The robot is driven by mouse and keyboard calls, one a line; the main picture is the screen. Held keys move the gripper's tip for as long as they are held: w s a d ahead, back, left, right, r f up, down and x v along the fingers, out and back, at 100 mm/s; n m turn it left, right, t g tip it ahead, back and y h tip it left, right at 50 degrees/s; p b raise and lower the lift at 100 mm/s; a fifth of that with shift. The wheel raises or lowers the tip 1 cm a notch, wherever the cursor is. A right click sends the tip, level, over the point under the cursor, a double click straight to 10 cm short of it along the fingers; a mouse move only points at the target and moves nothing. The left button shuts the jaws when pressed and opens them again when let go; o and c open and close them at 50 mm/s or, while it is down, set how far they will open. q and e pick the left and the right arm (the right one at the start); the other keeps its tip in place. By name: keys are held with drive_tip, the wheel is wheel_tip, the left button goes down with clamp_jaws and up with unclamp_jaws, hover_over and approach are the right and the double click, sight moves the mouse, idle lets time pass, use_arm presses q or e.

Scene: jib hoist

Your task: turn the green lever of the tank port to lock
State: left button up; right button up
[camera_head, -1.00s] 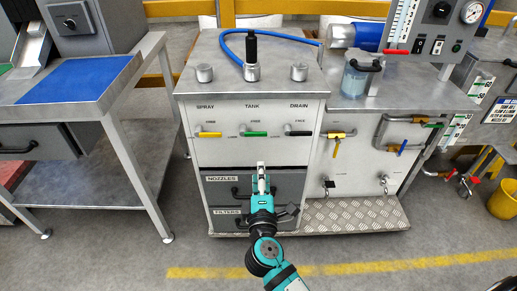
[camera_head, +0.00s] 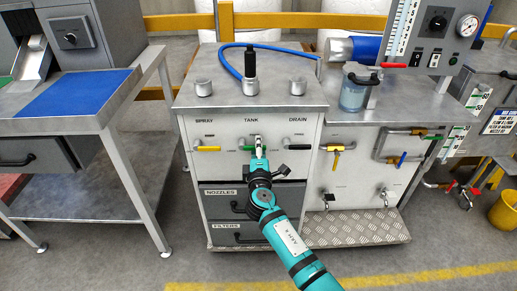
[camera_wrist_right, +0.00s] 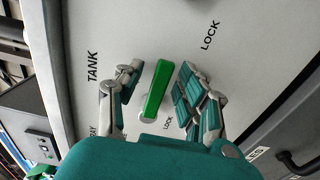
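The green lever (camera_head: 246,148) is under the TANK label on the cabinet's front panel, partly hidden by my gripper in the head view. In the right wrist view the green lever (camera_wrist_right: 157,88) runs up the picture from its pale round pivot, between my two fingers. LOCK lettering shows by the pivot and farther up at the right. My right gripper (camera_head: 259,143) is at the lever. In the wrist view the right gripper (camera_wrist_right: 160,88) is open, with a finger on each side of the lever and visible gaps. My left gripper is not in view.
A yellow lever (camera_head: 208,149) under SPRAY and a black lever (camera_head: 297,147) under DRAIN flank the green one. Below are the NOZZLES drawer (camera_head: 222,193) and FILTERS drawer (camera_head: 227,227) with protruding handles. A blue hose (camera_head: 228,58) lies on top.

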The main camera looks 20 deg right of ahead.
clamp_jaws()
idle(0.3)
